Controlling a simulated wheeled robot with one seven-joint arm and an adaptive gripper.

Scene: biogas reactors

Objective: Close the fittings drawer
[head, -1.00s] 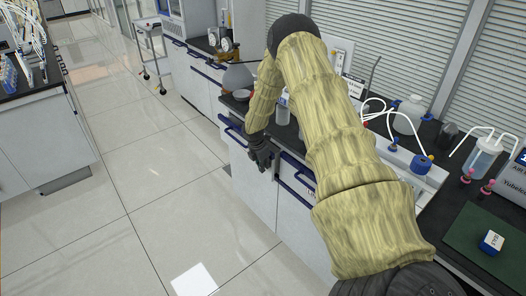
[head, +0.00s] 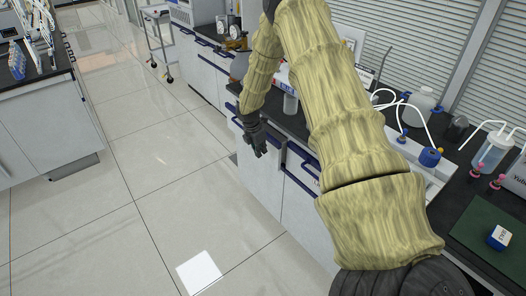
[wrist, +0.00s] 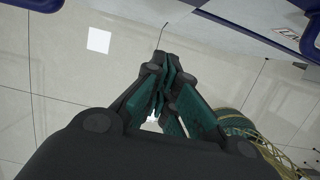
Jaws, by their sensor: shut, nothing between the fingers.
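My gripper (head: 257,145) points down in front of the bench's white cabinet fronts, with its fingers closed and nothing in them. In the wrist view my gripper (wrist: 166,66) shows its green-padded fingers together above the floor. The bench fronts carry dark blue bar handles (head: 300,178). One blue handle (wrist: 312,42) shows at the right of the wrist view, on a white front; blue also shows at its top left corner. My arm and gripper hide part of the fronts. I cannot tell which one is the fittings drawer or how far out it stands.
The dark bench top holds a white bottle (head: 419,106), a blue-capped vessel (head: 430,157), tubing and a green mat (head: 485,232). A trolley (head: 158,40) stands at the far end. Another bench (head: 45,125) is at left. The tiled floor between is clear.

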